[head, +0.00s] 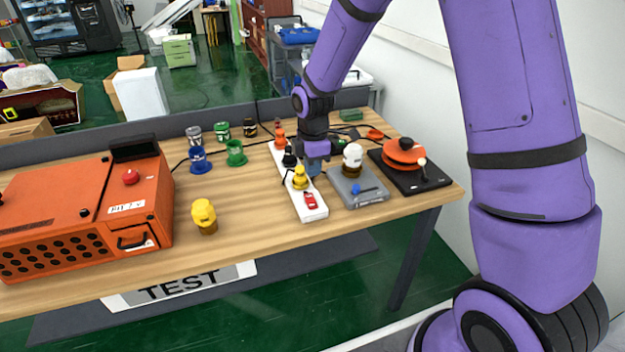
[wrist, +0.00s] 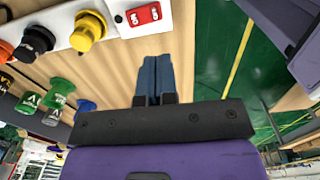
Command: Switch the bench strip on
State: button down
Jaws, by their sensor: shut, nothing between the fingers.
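The bench strip (head: 311,214) is a long white power strip on the wooden table, with orange, black and yellow plugs in a row. Its red rocker switch (head: 310,201) is at the near end. In the wrist view the strip (wrist: 120,27) is at the top left, with the yellow plug (wrist: 88,32) beside the red switch (wrist: 144,14). My gripper (head: 314,170) is shut and empty, its blue fingers pointing down just right of the strip near the yellow plug. In the wrist view the closed fingertips (wrist: 155,60) are apart from the switch. The switch's on or off state is unclear.
A grey device (head: 372,200) with a blue knob and a white-topped bottle stands right of the strip. A black base with orange discs (head: 405,155) is farther right. A yellow-capped bottle (head: 204,215) and an orange machine (head: 85,215) stand left. Bare tabletop lies left of the strip.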

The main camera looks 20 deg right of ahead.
jog(key=shift+s+r, duration=0.2)
jog(key=shift+r, duration=0.55)
jog(key=shift+s+r, duration=0.15)
jog(key=shift+r, duration=0.55)
